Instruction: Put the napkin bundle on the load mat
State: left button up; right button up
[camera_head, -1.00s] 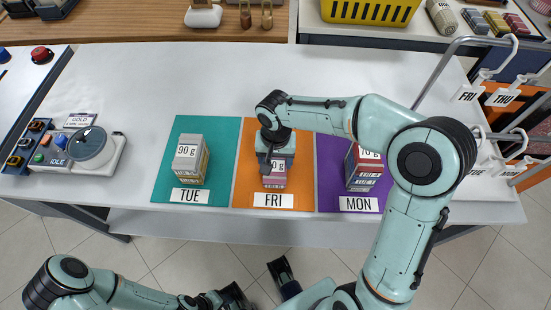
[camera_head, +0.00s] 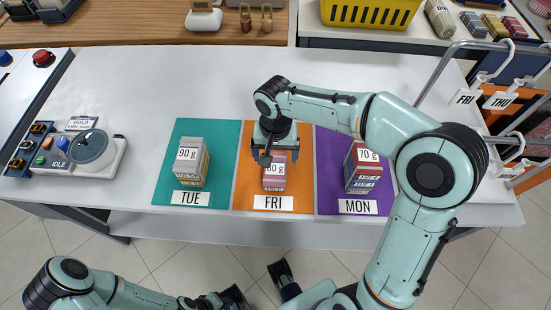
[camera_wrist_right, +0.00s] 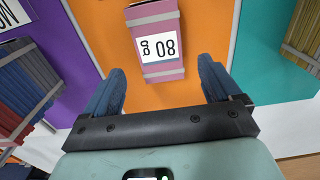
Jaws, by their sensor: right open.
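A pink napkin bundle (camera_head: 274,178) with a white "80 g" label stands on the orange FRI mat (camera_head: 245,180). My right gripper (camera_head: 264,160) is open above the orange mat, just behind and above this bundle, and hides part of it. In the right wrist view the pink bundle (camera_wrist_right: 163,62) shows ahead, between the lines of the two spread fingers (camera_wrist_right: 160,82). It looks apart from both, and nothing is held. No mat bears the word load, so I cannot tell which one is the load mat.
A grey and tan "90 g" bundle (camera_head: 191,163) stands on the teal TUE mat (camera_head: 222,150). A red and blue "70 g" bundle (camera_head: 364,168) stands on the purple MON mat (camera_head: 326,180). A scale-like device (camera_head: 90,150) sits left. The table behind the mats is clear.

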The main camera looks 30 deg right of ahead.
aim_at(276, 165)
notch_tip(276, 165, up, 7)
jog(key=shift+p, duration=0.45)
dwell(0.3)
